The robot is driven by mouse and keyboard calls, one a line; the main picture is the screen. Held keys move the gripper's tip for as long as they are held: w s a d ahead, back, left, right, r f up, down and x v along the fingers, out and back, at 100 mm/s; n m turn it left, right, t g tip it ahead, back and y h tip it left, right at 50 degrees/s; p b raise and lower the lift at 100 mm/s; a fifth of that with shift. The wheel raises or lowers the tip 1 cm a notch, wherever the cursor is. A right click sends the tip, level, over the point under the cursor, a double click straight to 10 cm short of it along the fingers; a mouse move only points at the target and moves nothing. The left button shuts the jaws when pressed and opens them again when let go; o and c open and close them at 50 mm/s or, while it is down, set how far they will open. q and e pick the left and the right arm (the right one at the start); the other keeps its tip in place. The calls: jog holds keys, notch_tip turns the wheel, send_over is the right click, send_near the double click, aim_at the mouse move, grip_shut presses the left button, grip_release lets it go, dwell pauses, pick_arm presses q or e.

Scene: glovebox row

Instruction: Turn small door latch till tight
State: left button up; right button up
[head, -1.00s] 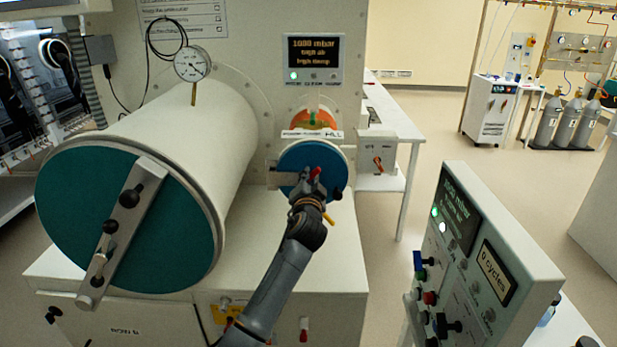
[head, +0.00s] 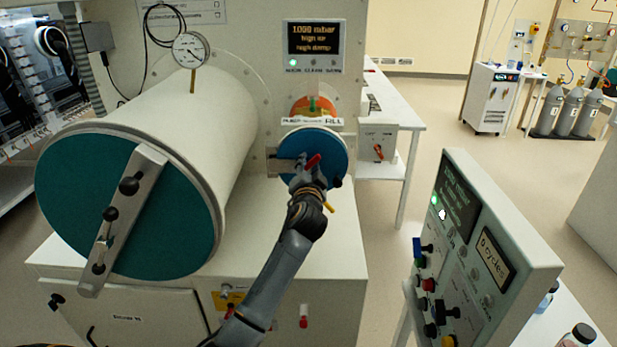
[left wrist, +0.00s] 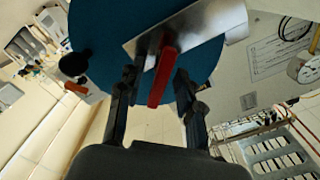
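The small door (head: 334,146) is a blue disc on the front of the narrow port, right of the large chamber. A metal bar (head: 282,166) crosses it, with the small red latch handle (head: 313,161) at its middle. My left gripper (head: 306,178) is at this latch. In the left wrist view the red handle (left wrist: 163,72) stands between the two fingers of my left gripper (left wrist: 157,85). The fingers are apart, with gaps showing on both sides of the handle. The metal bar (left wrist: 200,25) lies behind it. My right gripper is not in view.
The large chamber's teal door (head: 160,225) with its metal bar is on the left. A control panel (head: 500,235) stands close on the right. A pressure gauge (head: 190,50) sits above the chamber. Open floor shows between panel and side bench (head: 395,110).

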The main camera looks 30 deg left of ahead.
pick_arm(q)
jog(key=v, duration=1.1)
jog(key=shift+s, duration=0.1)
jog(key=s+d+f+m+g+h+b, duration=0.1)
jog(key=d+f+g+h, duration=0.15)
jog(key=f, duration=1.35)
jog(key=s+d+f+m+g+h, duration=0.1)
jog(key=d+f+m+g+h, duration=0.2)
jog(key=f, duration=1.4)
jog(key=s+d+f+n+g+h+b, duration=0.1)
jog(key=s+d+f, duration=0.1)
jog(key=s+f, duration=0.65)
jog(key=s+d+f+n+g+h, duration=0.1)
jog(key=s+d+f+g+h, duration=0.3)
jog(key=f, duration=0.8)
jog(key=s+f+g, duration=0.1)
jog(key=s+f, duration=0.5)
jog(key=s, duration=0.6)
jog(key=s+f+n+g, duration=0.1)
jog(key=s+f, duration=0.4)
jog(key=s, duration=0.7)
jog(key=s+f+n+g+b, duration=0.1)
jog(key=s+f, duration=0.5)
jog(key=s, duration=0.7)
jog(key=shift+d+f+g+y, duration=0.35)
jog(key=shift+y, duration=0.1)
